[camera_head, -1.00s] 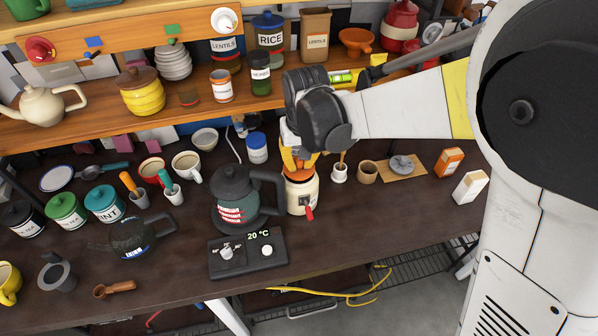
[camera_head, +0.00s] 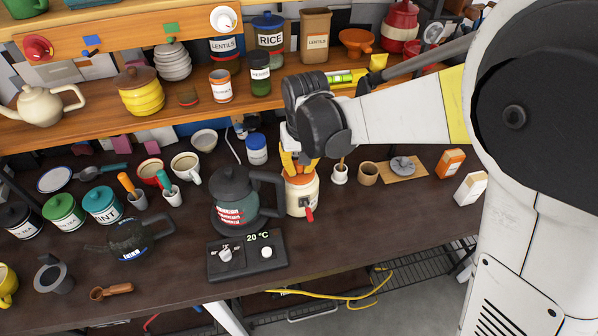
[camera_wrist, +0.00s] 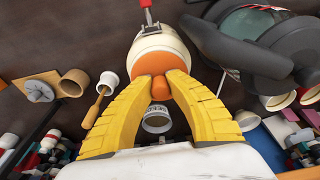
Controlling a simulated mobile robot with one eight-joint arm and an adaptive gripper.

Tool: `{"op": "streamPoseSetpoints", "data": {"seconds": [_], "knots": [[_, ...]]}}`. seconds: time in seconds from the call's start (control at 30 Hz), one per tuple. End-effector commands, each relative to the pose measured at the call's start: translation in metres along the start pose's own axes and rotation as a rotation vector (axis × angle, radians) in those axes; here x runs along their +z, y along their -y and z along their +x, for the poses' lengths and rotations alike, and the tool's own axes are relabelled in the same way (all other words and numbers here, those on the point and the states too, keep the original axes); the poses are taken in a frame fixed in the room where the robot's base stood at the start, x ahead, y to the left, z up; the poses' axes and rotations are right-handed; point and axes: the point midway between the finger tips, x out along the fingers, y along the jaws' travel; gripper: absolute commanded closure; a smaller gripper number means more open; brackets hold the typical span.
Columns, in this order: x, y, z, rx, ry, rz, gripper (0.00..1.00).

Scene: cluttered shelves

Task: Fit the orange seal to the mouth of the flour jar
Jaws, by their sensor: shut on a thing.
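The flour jar (camera_head: 301,198) is a cream pot with a red clasp low on its front. It stands upright on the dark counter, right of the dark kettle, and shows in the wrist view (camera_wrist: 162,42). The orange seal (camera_wrist: 152,62) is at the jar's mouth, with an orange stub between my yellow fingers. A little of the seal also shows in the head view (camera_head: 301,179). My gripper (camera_wrist: 161,80) is shut on the seal, directly above the jar. The fingers hide part of the seal, and I cannot tell whether it is fully seated.
The dark kettle (camera_head: 232,207) stands close left of the jar, its handle near it. A scale (camera_head: 247,258) is in front. A small white pot with a wooden handle (camera_head: 340,176) and a brown cup (camera_head: 368,174) stand to the right. The shelf (camera_head: 200,112) is behind.

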Motion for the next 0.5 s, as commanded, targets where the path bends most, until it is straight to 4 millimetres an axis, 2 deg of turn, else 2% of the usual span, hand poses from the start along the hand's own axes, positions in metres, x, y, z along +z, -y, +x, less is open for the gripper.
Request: {"op": "streamPoseSetpoints", "data": {"seconds": [0.27,0.3,0.33,0.37,0.5], "knots": [[0.0004,0.0,0.0018,0.0,0.0,0.0,1.0],[0.0004,0.0,0.0016,0.0,0.0,0.0,0.75],[0.0004,0.0,0.0015,0.0,0.0,0.0,0.65],[0.0004,0.0,0.0015,0.0,0.0,0.0,0.61],[0.0004,0.0,0.0015,0.0,0.0,0.0,0.61]]}}
